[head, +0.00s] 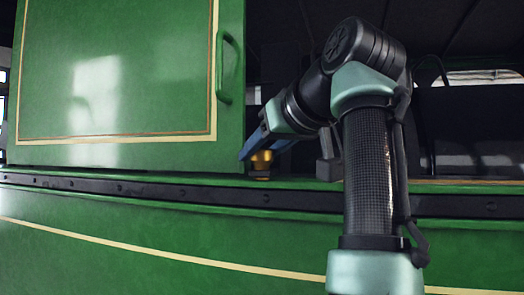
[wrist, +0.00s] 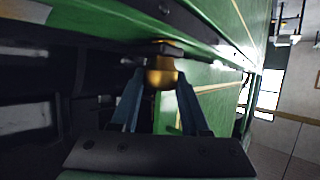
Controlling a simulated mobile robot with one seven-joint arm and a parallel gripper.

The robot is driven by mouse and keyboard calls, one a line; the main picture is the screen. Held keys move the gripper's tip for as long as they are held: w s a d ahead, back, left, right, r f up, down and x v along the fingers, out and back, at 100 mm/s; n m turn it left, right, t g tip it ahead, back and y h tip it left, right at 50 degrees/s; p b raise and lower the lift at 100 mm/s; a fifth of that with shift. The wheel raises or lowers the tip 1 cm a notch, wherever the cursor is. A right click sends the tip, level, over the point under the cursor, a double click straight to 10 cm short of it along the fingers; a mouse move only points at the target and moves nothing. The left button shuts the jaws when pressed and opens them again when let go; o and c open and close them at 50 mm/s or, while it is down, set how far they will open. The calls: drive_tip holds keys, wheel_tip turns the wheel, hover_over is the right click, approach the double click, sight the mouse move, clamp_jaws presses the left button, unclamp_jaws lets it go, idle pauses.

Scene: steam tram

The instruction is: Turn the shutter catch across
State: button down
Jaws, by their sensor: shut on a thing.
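The shutter catch is a small brass knob (head: 262,160) on a dark base, on the green sill just below the lower right corner of the green shutter (head: 120,80). The knob also shows in the wrist view (wrist: 161,74), near the top centre, between the two blue fingers. My gripper (head: 254,152) reaches it from the upper right and is shut on the knob. In the head view the fingers hide part of the knob. Which way the catch is turned I cannot tell.
A green handle (head: 226,68) stands on the shutter's right edge. A dark riveted rail (head: 100,187) runs below the sill, above the green lower panel (head: 150,260). The dark opening right of the shutter is partly hidden by my arm.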

drive_tip(key=shift+c, duration=2)
unclamp_jaws()
drive_tip(key=b+v, duration=0.5)
drive_tip(key=v, duration=0.8)
drive_tip(key=shift+b, duration=0.4)
